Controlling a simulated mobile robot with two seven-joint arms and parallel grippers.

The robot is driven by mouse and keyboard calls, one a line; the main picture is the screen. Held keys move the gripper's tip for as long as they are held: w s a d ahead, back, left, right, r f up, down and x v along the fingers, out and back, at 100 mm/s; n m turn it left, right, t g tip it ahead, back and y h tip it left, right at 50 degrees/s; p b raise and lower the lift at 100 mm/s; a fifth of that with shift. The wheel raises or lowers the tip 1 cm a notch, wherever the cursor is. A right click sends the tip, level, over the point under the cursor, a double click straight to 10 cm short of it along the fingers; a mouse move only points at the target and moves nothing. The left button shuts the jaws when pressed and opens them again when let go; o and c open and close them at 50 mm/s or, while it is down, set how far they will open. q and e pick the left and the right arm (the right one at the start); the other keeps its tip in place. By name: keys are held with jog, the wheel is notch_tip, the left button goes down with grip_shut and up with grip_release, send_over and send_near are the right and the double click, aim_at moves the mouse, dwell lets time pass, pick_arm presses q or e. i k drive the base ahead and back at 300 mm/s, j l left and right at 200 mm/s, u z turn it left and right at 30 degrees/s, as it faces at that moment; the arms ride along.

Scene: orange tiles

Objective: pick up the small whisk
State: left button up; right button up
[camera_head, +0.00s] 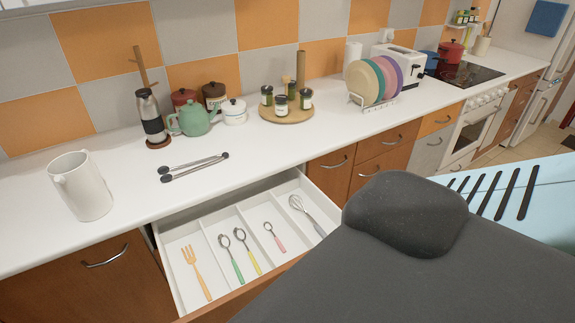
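The small whisk (311,219) lies in the rightmost visible compartment of the open drawer (170,262). Its wire head points to the back left and its grey handle runs to the front right. The drawer's right end is hidden behind a large dark grey shape in the foreground. Neither of my grippers is in view.
Other compartments hold an orange fork (195,272), green- and yellow-handled spoons and a small pink-handled spoon (274,237). Tongs (195,167) and a white pitcher (82,187) are on the counter above. A teapot (194,118), jars and a dish rack stand further back.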

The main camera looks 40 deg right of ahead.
aim_at(308, 215)
jog(key=k+l+u, duration=0.1)
jog(key=l+u, duration=0.15)
jog(key=l, duration=0.2)
jog(key=k+l+u, duration=0.1)
jog(key=l+u, duration=0.15)
jog(key=l, duration=0.15)
jog(key=k+l+u, duration=0.1)
jog(key=l, duration=0.2)
jog(key=k+l+u, duration=0.1)
jog(key=l, duration=0.15)
jog(key=k+l, duration=0.15)
jog(key=l, duration=0.15)
jog(key=k+l, duration=0.2)
jog(key=l, duration=0.2)
jog(key=k+l, duration=0.15)
jog(key=l, duration=0.3)
jog(key=k+l+u, duration=0.1)
jog(key=l, duration=0.3)
jog(key=k+l, duration=0.3)
jog(key=l+u, duration=0.05)
jog(key=l, duration=0.1)
